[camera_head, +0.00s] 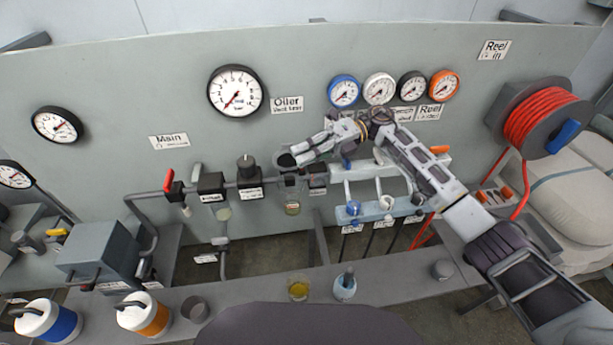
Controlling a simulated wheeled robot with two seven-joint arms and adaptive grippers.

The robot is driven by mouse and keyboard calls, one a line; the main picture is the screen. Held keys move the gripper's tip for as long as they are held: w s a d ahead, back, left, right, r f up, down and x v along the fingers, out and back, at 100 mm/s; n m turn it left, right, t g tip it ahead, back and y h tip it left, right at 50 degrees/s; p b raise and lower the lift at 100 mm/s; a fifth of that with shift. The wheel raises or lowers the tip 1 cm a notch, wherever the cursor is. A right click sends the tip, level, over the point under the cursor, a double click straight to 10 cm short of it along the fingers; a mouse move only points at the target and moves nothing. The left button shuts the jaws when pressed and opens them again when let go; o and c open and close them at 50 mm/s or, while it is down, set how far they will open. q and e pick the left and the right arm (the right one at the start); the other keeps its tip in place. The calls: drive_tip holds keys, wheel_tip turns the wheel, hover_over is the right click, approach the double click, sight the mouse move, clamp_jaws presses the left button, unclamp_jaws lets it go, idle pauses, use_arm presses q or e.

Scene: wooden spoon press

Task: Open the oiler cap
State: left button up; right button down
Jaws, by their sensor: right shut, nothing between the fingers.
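The oiler is a small clear bowl (291,193) with amber liquid low in it, hanging on the grey pipe line below the "Oiler" label (287,104). A dark round cap (286,160) shows at its top. My right gripper (290,158) reaches in from the right, with its shut fingers at the cap and partly in front of it. Nothing shows between the fingers. I cannot tell whether the fingers touch the cap or whether the cap is loose. My left gripper is not in view.
A red-handled valve (168,181) and a black regulator knob (246,165) sit left along the pipe. A red hose reel (541,115) is far right.

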drive_tip(key=s+d+f+n+t+h+p, duration=0.1)
drive_tip(key=s+f+n+t+p, duration=0.2)
drive_tip(key=f+n, duration=0.4)
drive_tip(key=shift+s+f+n+t, duration=0.15)
drive_tip(key=shift+s+n+t, duration=0.45)
drive_tip(key=shift+s+n, duration=0.45)
idle(0.3)
idle(1.0)
